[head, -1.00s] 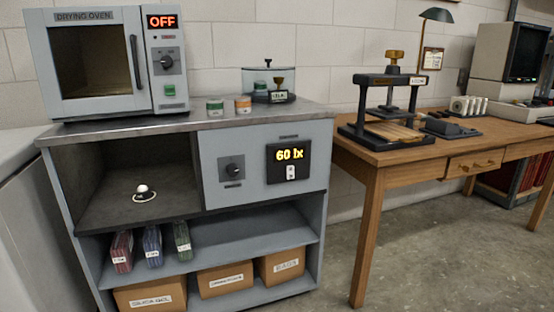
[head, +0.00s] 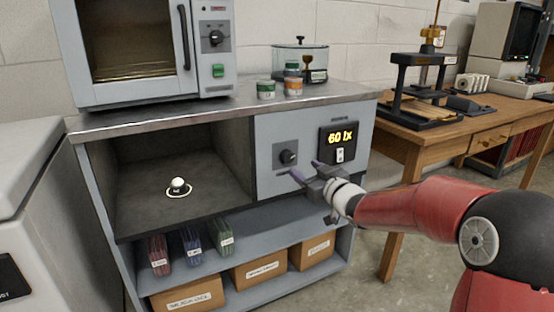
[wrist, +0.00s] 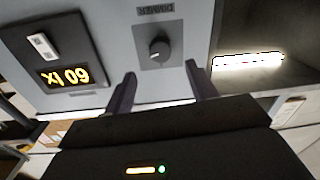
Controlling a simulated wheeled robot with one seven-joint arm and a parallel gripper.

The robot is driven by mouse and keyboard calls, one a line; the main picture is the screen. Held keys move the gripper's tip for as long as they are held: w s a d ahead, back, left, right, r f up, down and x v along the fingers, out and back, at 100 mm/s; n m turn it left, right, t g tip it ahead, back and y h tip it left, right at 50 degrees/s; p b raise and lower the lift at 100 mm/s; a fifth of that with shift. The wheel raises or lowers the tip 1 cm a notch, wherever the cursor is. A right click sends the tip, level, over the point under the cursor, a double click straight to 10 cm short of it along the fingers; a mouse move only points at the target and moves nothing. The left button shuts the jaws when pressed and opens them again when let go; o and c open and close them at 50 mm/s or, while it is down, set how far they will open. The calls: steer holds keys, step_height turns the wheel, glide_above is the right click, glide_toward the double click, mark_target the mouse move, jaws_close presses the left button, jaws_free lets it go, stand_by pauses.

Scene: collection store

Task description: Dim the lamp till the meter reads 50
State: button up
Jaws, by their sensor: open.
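The dimmer knob (head: 288,157) is a dark round knob on a grey plate on the cabinet's front panel; it also shows in the wrist view (wrist: 158,48), under a label reading DIMMER. The meter (head: 340,142) right of it reads 60 lx in yellow, with a small white switch below the digits; in the wrist view the meter (wrist: 62,76) appears upside down. My gripper (head: 306,172) is open in front of the panel, just below and right of the knob. In the wrist view its fingers (wrist: 160,82) are spread, with the knob beyond them between the tips, apart from them.
A white sensor dome (head: 178,186) stands in the open bay left of the panel. The oven (head: 150,50), jars (head: 266,89) and a glass vessel (head: 300,62) stand on top. Boxes (head: 258,270) fill the low shelf. A wooden table (head: 480,130) stands at right.

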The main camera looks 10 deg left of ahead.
mark_target(290, 158)
steer(key=x, duration=0.7)
steer(key=shift+w+a+p, duration=0.25)
steer(key=shift+w+p, duration=0.05)
steer(key=shift+c, duration=0.3)
